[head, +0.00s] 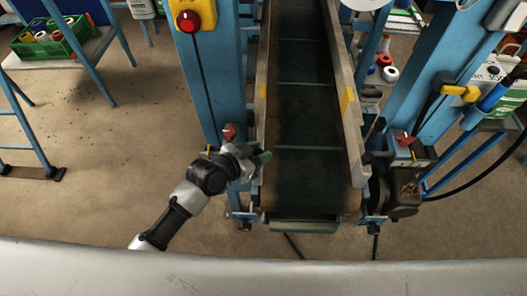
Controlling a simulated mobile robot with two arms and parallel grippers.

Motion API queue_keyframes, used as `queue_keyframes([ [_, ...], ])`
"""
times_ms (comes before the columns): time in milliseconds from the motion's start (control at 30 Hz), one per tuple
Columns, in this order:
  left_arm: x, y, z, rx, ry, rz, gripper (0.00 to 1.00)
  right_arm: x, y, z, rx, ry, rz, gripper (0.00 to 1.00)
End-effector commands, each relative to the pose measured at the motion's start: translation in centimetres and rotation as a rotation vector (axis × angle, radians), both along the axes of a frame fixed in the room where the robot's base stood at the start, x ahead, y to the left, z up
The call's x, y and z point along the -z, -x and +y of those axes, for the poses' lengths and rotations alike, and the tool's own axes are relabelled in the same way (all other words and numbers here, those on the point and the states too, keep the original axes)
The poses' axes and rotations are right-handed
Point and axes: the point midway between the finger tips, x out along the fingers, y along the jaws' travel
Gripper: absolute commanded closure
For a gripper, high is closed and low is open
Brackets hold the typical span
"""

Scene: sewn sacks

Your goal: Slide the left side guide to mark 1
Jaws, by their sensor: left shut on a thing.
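The left side guide (262,92) is a long pale rail with a yellow patch, running along the left edge of the dark conveyor belt (303,110). My left gripper (261,158) is at the near end of this guide and is shut on it. The exact grip point is hidden by the gripper and too small to make out. The right side guide (344,92) also has a yellow patch and slants along the right edge of the belt. I cannot make out mark 1. My right gripper is not in view.
Blue posts (205,85) stand on both sides of the conveyor. A yellow box with a red button (188,20) is on the left post. A green crate (58,42) sits on a table at the far left. The belt is empty.

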Motion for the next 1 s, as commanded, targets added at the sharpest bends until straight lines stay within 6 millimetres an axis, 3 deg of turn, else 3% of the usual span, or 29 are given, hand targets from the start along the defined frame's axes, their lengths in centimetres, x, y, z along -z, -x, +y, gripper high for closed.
queue_keyframes([
  [67,0.1,-0.1,0.3,-0.005,-0.008,-0.001,1.0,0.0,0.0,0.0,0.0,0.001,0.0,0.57],
  [100,0.1,-0.1,0.3,-0.005,-0.008,-0.001,0.63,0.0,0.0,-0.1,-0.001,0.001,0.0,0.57],
  [233,0.1,-0.1,0.3,-0.004,-0.007,-0.001,0.45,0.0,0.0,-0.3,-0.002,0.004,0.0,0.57],
  [567,-0.1,0.2,0.5,-0.002,-0.005,-0.002,0.45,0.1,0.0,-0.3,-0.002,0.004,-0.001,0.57],
  [1000,-2.9,5.4,5.8,-0.002,-0.008,-0.002,0.45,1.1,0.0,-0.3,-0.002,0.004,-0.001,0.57],
])
